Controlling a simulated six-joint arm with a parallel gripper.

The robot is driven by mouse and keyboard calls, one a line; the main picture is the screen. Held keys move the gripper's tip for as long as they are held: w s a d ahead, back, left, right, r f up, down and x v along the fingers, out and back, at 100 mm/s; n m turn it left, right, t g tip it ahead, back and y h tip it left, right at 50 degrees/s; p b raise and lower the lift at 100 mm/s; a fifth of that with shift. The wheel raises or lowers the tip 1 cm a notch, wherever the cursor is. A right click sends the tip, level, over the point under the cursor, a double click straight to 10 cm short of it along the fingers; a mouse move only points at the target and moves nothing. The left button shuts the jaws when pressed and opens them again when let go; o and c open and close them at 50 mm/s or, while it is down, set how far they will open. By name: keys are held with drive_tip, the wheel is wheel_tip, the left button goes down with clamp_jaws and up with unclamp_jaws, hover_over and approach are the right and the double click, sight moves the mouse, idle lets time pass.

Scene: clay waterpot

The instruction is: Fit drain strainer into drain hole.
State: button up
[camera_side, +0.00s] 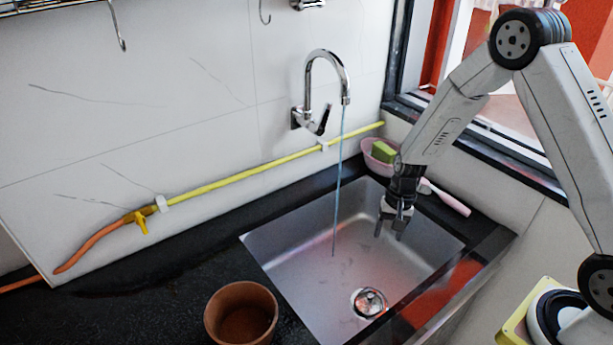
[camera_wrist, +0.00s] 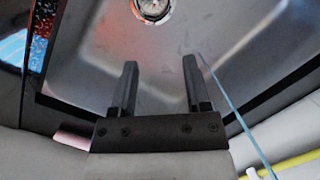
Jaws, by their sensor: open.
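The round metal drain (camera_side: 369,302) lies in the floor of the steel sink (camera_side: 300,265), toward its near right side. It also shows at the top edge of the wrist view (camera_wrist: 153,8), partly cut off. Shiny metal shows inside the drain ring; I cannot tell whether this is the strainer or only the bare hole. No separate strainer shows elsewhere. My gripper (camera_side: 390,234) hangs over the back right part of the sink, pointing down and apart from the drain. In the wrist view its two dark fingers (camera_wrist: 160,62) are spread with nothing between them.
A thin water stream (camera_side: 338,190) falls from the chrome faucet (camera_side: 328,75) left of my gripper. A clay pot (camera_side: 241,312) stands on the dark counter. A pink basket with a green sponge (camera_side: 383,152) and a pink-handled brush (camera_side: 448,198) lie behind the sink.

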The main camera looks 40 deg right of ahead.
drive_tip(key=s+a+r+n+t+h, duration=0.2)
drive_tip(key=s+r+n, duration=0.6)
drive_tip(key=r, duration=0.6)
drive_tip(key=shift+s+a+r+n+t, duration=0.15)
drive_tip(key=shift+s+a+n+t, duration=0.15)
drive_tip(key=shift+s+a+t, duration=0.6)
drive_tip(key=shift+s+a+g, duration=0.15)
drive_tip(key=shift+s+g, duration=0.15)
